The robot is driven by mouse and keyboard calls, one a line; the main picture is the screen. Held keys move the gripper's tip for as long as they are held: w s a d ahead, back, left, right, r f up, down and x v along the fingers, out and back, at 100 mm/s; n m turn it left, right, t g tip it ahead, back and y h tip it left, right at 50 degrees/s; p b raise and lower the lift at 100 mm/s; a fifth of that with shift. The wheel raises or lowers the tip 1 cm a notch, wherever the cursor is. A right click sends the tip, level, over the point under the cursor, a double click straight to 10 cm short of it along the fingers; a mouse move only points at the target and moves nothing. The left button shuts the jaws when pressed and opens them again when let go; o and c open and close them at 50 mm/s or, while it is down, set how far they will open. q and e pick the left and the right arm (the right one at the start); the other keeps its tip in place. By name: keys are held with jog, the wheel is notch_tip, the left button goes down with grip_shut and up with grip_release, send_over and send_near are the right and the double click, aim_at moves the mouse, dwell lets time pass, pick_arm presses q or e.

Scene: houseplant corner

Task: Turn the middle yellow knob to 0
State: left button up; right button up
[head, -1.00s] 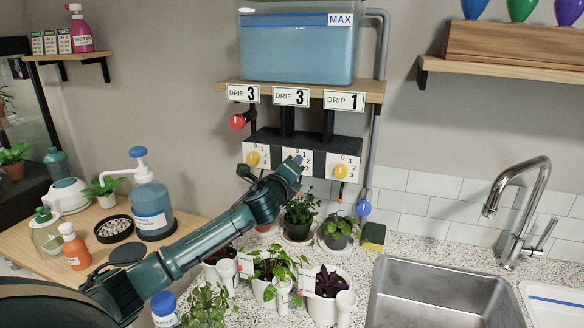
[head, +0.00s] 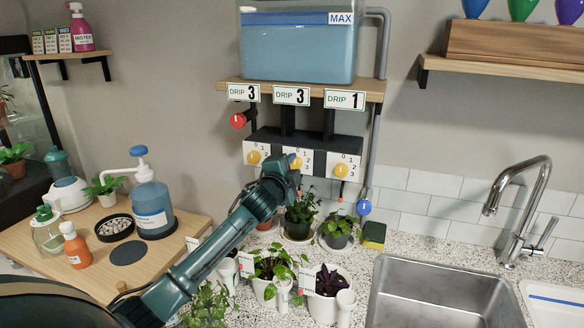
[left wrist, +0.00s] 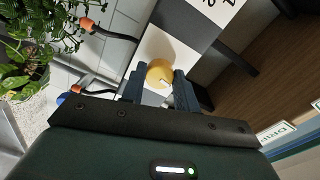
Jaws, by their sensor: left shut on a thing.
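The middle yellow knob (head: 296,161) sits on its white dial plate under the water tank, mostly hidden by my gripper in the head view. In the left wrist view the round knob (left wrist: 159,72) shows between two dark fingers, with a pale mark near its edge. My left gripper (left wrist: 159,84) is shut on it; it also shows in the head view (head: 291,168). Numerals 0 to 3 run from the top down the right side of the dial; I cannot tell which one the mark faces. My right gripper is in neither view.
A left yellow knob (head: 253,158) and a right yellow knob (head: 341,171) flank the middle one. A red valve knob (head: 237,121) sticks out at upper left. Potted plants (head: 299,216) stand just below the dials. The sink (head: 440,300) lies at right.

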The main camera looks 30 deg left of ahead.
pick_arm(q)
jog(key=shift+n, duration=1)
jog(key=o, duration=1)
jog(key=shift+c, duration=0.2)
jog(key=shift+s, duration=0.1)
jog(key=shift+s, duration=0.25)
jog(key=b+v, duration=0.2)
jog(key=v, duration=1)
jog(key=shift+s, duration=0.25)
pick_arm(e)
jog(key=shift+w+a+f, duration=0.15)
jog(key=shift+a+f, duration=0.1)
